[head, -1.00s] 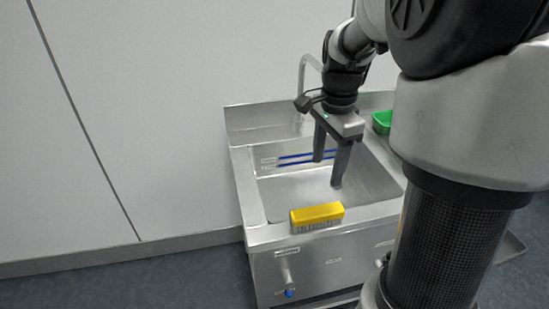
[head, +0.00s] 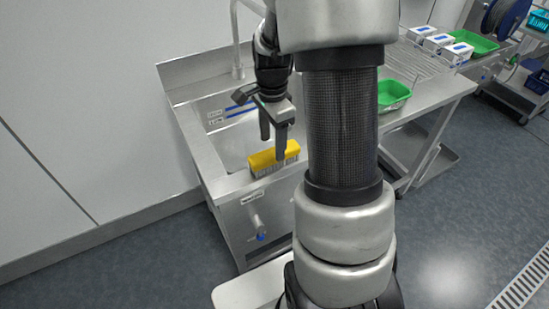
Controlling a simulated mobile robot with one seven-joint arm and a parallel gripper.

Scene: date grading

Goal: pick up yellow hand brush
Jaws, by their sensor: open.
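The yellow hand brush (head: 262,161) lies on the front rim of the steel sink (head: 202,157), yellow back up and bristles down. My gripper (head: 273,149) is open and points down at the brush. One finger overlaps the brush's right part in the picture, and the other is beyond its back edge. I cannot tell whether a finger touches the brush. Nothing is seen between the fingers. The right end of the brush is close to my arm in the picture.
A faucet (head: 236,45) rises at the sink's back. A green tray (head: 392,95) sits on the steel counter to the right. Another green tray (head: 474,41) and several white boxes (head: 438,42) stand farther back. My arm hides the sink's right side.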

